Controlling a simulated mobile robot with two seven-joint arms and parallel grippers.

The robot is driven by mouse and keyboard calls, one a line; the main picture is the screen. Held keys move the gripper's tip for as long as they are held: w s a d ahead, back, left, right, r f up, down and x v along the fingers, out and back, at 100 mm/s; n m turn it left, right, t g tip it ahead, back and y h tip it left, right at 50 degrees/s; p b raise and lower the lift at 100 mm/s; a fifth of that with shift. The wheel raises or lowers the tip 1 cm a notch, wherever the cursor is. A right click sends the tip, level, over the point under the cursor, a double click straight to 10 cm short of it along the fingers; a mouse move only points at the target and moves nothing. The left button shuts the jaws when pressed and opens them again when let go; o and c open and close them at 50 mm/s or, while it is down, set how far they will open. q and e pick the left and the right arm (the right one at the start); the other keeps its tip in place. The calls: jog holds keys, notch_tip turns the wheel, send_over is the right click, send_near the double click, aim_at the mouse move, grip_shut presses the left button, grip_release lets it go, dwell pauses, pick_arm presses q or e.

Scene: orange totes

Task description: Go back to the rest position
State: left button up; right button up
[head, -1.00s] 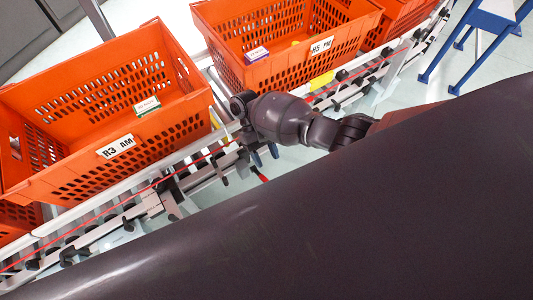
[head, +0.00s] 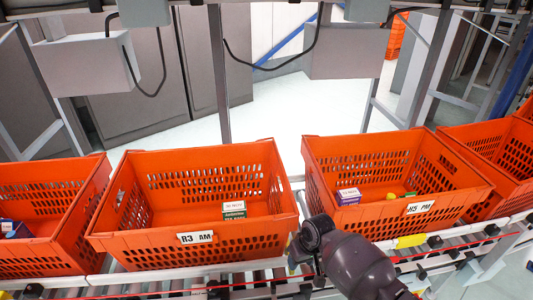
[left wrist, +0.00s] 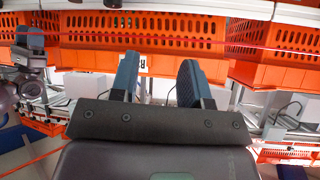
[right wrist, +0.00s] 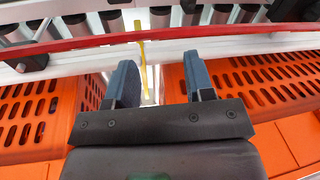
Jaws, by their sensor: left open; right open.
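My right arm comes up from the lower right of the head view, over the conveyor's front edge between the R3 AM tote (head: 115,235) and the H5 PM tote (head: 345,217). Its gripper fingers are not clear there. In the right wrist view my right gripper (right wrist: 160,82) is open with nothing between its blue fingers, with orange tote walls on both sides beyond. My left gripper is outside the head view. In the left wrist view my left gripper (left wrist: 158,78) is open and empty, facing the row of totes. My other arm (left wrist: 30,70) shows at that view's left.
The conveyor (head: 180,284) with a red line runs along the front. A green-and-white box (head: 233,210) lies in the R3 AM tote, a purple box (head: 348,197) in the H5 PM tote. More totes stand at both sides. Grey boxes (head: 85,65) hang above.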

notch_tip(320, 180, up, 7)
jog(key=t+y, duration=0.2)
jog(key=t, duration=0.6)
jog(key=s+d+r+t+p, duration=0.1)
jog(key=s+d+r+t, duration=0.35)
jog(key=s+d, duration=0.25)
jog(key=s+d+f+m+g+h, duration=0.1)
jog(key=s+d, duration=0.4)
jog(key=s, duration=0.5)
jog(key=s+d+f+m+g+h, duration=0.1)
jog(key=s+d+f+h, duration=0.2)
jog(key=s, duration=0.8)
jog(key=shift+s+d+f+m+p, duration=0.35)
jog(key=shift+d+f, duration=0.2)
jog(key=shift+d, duration=0.45)
jog(key=shift+w, duration=0.1)
jog(key=shift+c, duration=0.6)
jog(key=shift+a, duration=0.1)
